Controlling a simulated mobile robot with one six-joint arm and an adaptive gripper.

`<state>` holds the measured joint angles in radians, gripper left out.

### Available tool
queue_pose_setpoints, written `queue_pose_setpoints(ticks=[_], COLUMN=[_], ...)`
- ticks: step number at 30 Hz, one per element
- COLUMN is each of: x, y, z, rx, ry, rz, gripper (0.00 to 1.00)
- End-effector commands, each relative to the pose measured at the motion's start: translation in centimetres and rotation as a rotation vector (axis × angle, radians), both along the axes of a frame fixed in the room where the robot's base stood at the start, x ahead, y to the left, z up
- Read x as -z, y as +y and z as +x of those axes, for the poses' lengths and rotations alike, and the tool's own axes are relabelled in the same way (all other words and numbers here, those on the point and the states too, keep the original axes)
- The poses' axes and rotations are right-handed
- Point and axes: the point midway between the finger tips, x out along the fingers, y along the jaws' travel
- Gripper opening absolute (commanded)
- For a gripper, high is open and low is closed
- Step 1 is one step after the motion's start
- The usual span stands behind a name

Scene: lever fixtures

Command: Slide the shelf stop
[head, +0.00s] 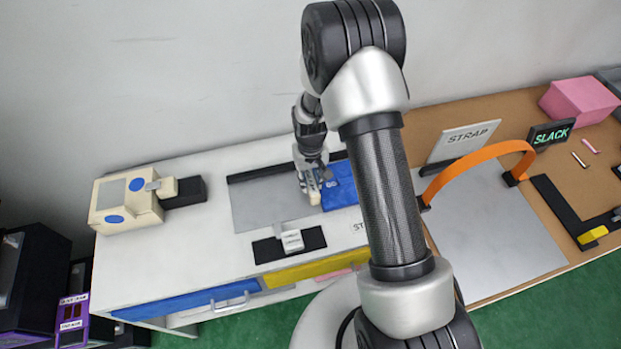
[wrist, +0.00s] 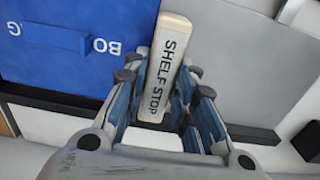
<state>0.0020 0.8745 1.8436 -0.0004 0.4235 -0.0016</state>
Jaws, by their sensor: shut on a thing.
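The shelf stop (wrist: 166,62) is a cream bar with "SHELF STOP" printed along it in the wrist view. My gripper (wrist: 160,95) has its fingers on both sides of the bar and is shut on it. The bar's far end lies beside the right edge of a blue panel (wrist: 65,40). In the head view my gripper (head: 311,184) is at the shelf stop (head: 314,197), over the grey plate (head: 262,205) on the white counter. The blue panel (head: 340,185) lies just right of it there, partly hidden by my arm.
A white block (head: 291,240) sits on a black strip in front of the plate. A cream box with blue discs (head: 125,200) stands at the counter's left. An orange strap (head: 475,165) arches over another grey plate at right. The counter's front left is clear.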

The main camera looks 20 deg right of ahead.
Motion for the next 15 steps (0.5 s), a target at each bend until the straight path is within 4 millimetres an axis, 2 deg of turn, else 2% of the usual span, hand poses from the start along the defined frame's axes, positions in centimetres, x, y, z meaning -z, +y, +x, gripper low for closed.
queue_pose_setpoints(ticks=[3,15], x=[-0.01,-0.01], y=[0.0,0.23], z=[0.0,0.01], rx=[0.0,-0.001], ry=[0.0,0.0], rz=[0.0,0.0], gripper=[0.0,0.0])
